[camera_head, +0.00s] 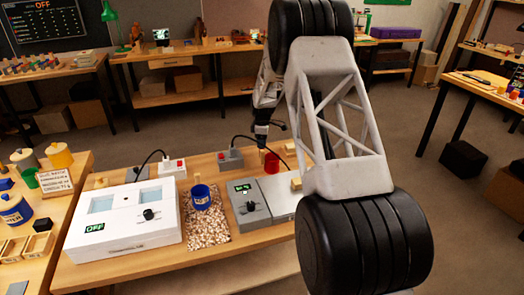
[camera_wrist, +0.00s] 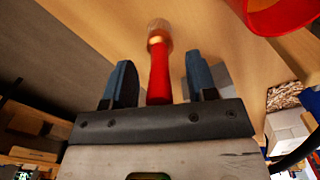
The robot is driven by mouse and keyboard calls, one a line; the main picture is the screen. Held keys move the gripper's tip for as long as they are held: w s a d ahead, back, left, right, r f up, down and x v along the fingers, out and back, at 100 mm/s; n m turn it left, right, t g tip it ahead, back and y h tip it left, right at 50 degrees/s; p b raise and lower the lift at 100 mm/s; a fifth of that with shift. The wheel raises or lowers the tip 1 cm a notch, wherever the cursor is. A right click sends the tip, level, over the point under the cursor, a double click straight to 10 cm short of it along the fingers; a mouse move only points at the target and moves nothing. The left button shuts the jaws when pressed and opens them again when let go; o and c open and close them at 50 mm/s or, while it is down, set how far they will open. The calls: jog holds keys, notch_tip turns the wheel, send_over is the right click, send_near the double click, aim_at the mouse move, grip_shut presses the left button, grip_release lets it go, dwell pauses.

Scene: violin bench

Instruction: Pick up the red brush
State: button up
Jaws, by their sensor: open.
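The red brush (camera_wrist: 159,76) shows in the wrist view, with a red handle and a pale tan bristle end pointing up in the picture. My gripper (camera_wrist: 159,62) is open, with one blue-grey finger on each side of the handle. A gap shows between the handle and each finger. The lower end of the handle is hidden behind the gripper body. In the head view my gripper (camera_head: 262,132) is small and dark above the far side of the bench, and I cannot make out the brush there.
A red cup (camera_head: 271,163) stands near my gripper on the wooden bench (camera_head: 240,258); its rim shows at the wrist view's upper right (camera_wrist: 285,12). A grey box with a dial (camera_head: 249,204), a blue cup (camera_head: 201,197) and a white device (camera_head: 124,222) stand nearer.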

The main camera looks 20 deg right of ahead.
jog(key=shift+c, duration=0.3)
grip_shut()
jog(key=shift+r, duration=0.15)
jog(key=shift+r, duration=4.9)
